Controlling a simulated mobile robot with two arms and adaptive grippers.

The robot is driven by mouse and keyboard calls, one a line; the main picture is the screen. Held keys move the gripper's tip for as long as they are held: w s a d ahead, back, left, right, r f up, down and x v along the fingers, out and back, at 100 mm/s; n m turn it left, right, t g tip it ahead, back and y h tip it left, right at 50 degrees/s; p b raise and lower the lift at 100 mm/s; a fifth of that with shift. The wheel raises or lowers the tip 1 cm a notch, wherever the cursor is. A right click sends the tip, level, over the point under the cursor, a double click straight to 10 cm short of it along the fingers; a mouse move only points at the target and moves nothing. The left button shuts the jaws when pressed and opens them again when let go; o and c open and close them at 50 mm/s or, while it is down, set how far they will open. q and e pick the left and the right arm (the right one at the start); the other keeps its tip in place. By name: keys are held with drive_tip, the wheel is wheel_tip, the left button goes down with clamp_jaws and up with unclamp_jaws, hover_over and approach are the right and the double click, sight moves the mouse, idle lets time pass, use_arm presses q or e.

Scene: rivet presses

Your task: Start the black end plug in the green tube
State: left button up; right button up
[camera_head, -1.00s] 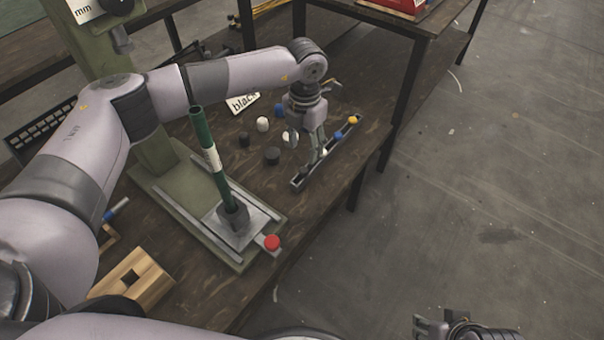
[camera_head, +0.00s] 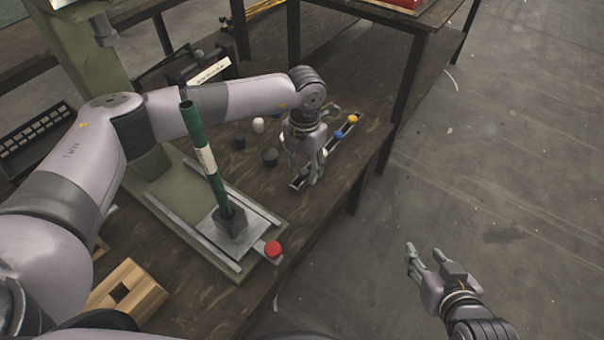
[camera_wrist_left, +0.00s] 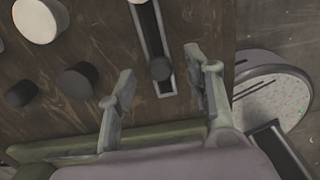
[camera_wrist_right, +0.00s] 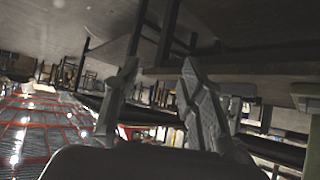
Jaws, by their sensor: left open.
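The green tube (camera_head: 201,158), with a pale label, stands in a dark socket (camera_head: 231,221) on the press base. Two black plugs (camera_head: 270,156) (camera_head: 239,142) stand on the bench left of my left gripper (camera_head: 306,178). They also show in the left wrist view (camera_wrist_left: 75,80) (camera_wrist_left: 20,93). My left gripper is open and points down over the near part of a slotted rail (camera_head: 330,157). In the left wrist view, a dark plug (camera_wrist_left: 160,68) in the rail appears between its fingers, not visibly gripped. My right gripper (camera_head: 424,252) is open and empty, over the floor.
The rail also holds blue (camera_head: 339,134) and yellow (camera_head: 352,119) plugs. A white plug (camera_head: 258,125) stands near the black ones. A red button (camera_head: 273,249) sits on the press base's front corner. A wooden block (camera_head: 127,288) lies at lower left.

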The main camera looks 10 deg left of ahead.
use_arm(q)
drive_tip(key=shift+f, duration=0.45)
use_arm(e)
drive_tip(key=shift+w+a+r+t, duration=0.25)
drive_tip(key=shift+w+r+t, duration=0.1)
drive_tip(key=shift+w+r, duration=0.15)
drive_tip(key=shift+w+a+r+t, duration=0.2)
drive_tip(key=shift+w+r+t, duration=0.15)
drive_tip(key=shift+w, duration=0.1)
use_arm(q)
drive_tip(key=shift+c, duration=0.2)
drive_tip(key=c, duration=0.8)
